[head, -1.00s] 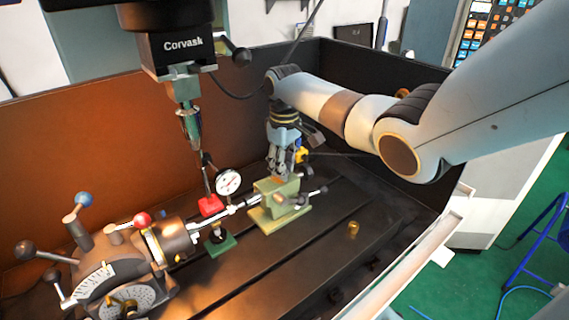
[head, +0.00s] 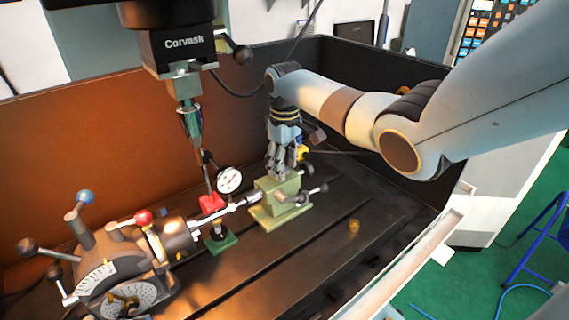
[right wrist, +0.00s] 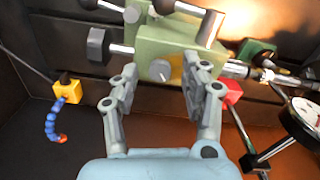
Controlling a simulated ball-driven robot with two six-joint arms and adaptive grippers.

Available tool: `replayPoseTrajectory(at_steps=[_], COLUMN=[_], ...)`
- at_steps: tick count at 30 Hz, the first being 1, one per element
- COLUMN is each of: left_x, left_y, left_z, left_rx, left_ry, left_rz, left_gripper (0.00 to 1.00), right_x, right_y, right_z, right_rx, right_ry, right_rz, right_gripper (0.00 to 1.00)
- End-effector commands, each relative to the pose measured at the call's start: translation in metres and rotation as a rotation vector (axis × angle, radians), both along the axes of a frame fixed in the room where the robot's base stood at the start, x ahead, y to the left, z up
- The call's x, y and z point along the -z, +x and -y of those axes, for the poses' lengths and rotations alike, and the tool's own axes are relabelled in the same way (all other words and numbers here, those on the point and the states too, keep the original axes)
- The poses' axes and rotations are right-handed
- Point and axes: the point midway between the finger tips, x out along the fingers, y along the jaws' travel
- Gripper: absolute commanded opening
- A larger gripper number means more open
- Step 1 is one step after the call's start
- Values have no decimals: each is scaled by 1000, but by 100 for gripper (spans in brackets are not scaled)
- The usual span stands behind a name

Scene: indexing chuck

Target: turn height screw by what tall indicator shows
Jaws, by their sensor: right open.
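The green tailstock (head: 280,205) stands on the slotted table. A round grey screw head (right wrist: 160,70), apparently the height screw, shows on its block in the right wrist view. My right gripper (head: 279,174) points down over the tailstock, fingers open on either side of the screw head. Whether they touch it I cannot tell. The tall indicator, with a white dial (head: 229,181), stands on a red base (head: 211,203) left of the tailstock; its reading is too small to make out. My left gripper is out of view.
A dividing head (head: 110,275) with coloured knobs holds a bar towards the tailstock. A green base (head: 222,243) stands below the bar. A machine spindle (head: 190,120) hangs above. A yellow block with blue hose (right wrist: 66,92) stands nearby.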

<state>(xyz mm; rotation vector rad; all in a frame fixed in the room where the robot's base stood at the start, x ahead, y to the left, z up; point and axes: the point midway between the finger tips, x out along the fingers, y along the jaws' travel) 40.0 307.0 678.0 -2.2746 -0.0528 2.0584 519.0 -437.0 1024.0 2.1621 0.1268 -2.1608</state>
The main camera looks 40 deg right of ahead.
Motion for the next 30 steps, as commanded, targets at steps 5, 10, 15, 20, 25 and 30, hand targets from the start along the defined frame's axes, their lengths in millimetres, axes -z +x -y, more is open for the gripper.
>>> replayPoseTrajectory(at_steps=[5,10,15,20,25,30], left_x=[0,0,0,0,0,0], left_y=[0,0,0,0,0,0], left_z=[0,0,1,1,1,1], left_rx=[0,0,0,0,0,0], left_ry=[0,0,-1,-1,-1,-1], left_rz=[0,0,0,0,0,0], left_gripper=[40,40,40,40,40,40], right_x=[-16,-53,-90,-112,-120,-120], right_y=[1,1,1,1,1,1], right_z=[1,1,0,0,0,0], right_rx=[1,-1,-1,0,0,0], right_ry=[-2,-2,-2,-1,0,0], right_rz=[3,5,4,2,1,1], right_gripper=[46,46,46,46,46,46])
